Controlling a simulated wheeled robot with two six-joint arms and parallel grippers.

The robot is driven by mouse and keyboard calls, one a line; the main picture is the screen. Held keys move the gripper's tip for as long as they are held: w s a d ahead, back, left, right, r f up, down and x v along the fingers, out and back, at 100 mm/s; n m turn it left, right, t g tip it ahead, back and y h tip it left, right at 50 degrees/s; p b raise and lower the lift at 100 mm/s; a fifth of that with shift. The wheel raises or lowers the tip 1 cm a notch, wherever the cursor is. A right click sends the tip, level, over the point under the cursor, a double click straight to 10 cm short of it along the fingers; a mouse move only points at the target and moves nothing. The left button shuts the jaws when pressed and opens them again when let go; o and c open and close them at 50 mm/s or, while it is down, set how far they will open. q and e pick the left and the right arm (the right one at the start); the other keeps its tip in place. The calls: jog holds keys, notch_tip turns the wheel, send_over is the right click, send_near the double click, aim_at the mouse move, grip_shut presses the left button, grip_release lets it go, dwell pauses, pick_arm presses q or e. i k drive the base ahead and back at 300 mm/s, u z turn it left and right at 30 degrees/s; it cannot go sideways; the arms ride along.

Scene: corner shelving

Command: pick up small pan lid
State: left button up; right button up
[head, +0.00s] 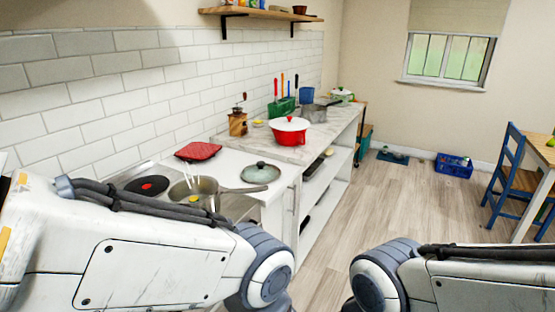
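A small pan lid (260,173), greyish glass with a dark knob, lies flat on the white counter to the right of the stove. A steel pan (197,187) with a long handle stands on the stove just left of it, its handle reaching toward the lid. My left arm crosses the lower left in front of the stove, and my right arm enters from the lower right. Neither gripper shows in the head view.
A red pot (290,136) with a white lid stands on the marble counter beyond. A red trivet (198,151) and a wooden grinder (238,121) are near the tiled wall. A blue chair (520,180) is at the right. The floor (400,200) between is clear.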

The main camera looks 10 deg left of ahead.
aim_at(261, 172)
jog(key=z, duration=0.75)
jog(key=i, duration=2.65)
jog(key=u, duration=3)
